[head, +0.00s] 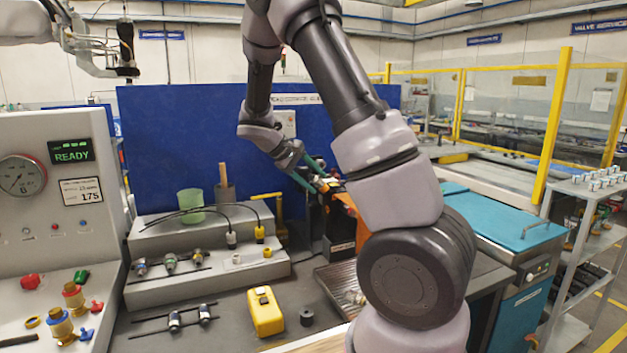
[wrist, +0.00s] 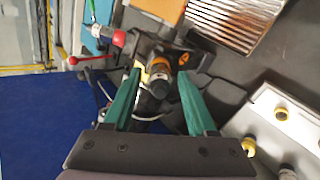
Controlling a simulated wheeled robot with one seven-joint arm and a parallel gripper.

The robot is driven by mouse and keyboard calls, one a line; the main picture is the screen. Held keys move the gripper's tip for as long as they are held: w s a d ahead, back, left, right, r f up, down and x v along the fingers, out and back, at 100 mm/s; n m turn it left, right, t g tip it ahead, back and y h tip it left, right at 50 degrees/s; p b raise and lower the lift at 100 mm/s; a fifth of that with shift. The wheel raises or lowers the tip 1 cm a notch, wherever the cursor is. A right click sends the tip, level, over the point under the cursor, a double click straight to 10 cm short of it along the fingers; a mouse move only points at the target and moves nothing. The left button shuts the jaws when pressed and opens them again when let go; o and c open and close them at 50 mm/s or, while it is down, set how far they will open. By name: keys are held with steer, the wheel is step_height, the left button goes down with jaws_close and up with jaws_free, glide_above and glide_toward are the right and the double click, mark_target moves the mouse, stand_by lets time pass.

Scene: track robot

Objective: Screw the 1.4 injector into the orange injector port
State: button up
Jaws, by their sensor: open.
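My gripper (head: 325,184) is at the dark fixture beyond the bench rack in the head view. In the wrist view its two green fingers (wrist: 160,82) are open. Between them is a metal cylinder with a yellow band (wrist: 160,72), which looks like an injector; I cannot read its marking. An orange ring (wrist: 184,59), possibly the orange injector port, shows close beside it on the dark fixture (wrist: 200,62). I cannot tell whether the cylinder is seated in it. Several other injectors (head: 170,262) lie on the grey stepped rack in the head view.
A red-knobbed lever (wrist: 73,61) and red fitting (wrist: 119,38) are near the fingers. A ribbed metal tray (wrist: 235,20) and orange block (wrist: 160,10) lie beyond. A yellow meter (head: 265,312) and black ring (head: 306,317) stand on the bench. My arm hides part of the fixture.

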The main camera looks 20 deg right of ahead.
steer(key=n, duration=0.9)
steer(key=n, duration=0.3)
steer(key=shift+n, duration=0.3)
steer(key=n, duration=0.4)
steer(key=shift+n, duration=0.3)
steer(key=n, duration=0.3)
steer(key=shift+n, duration=0.4)
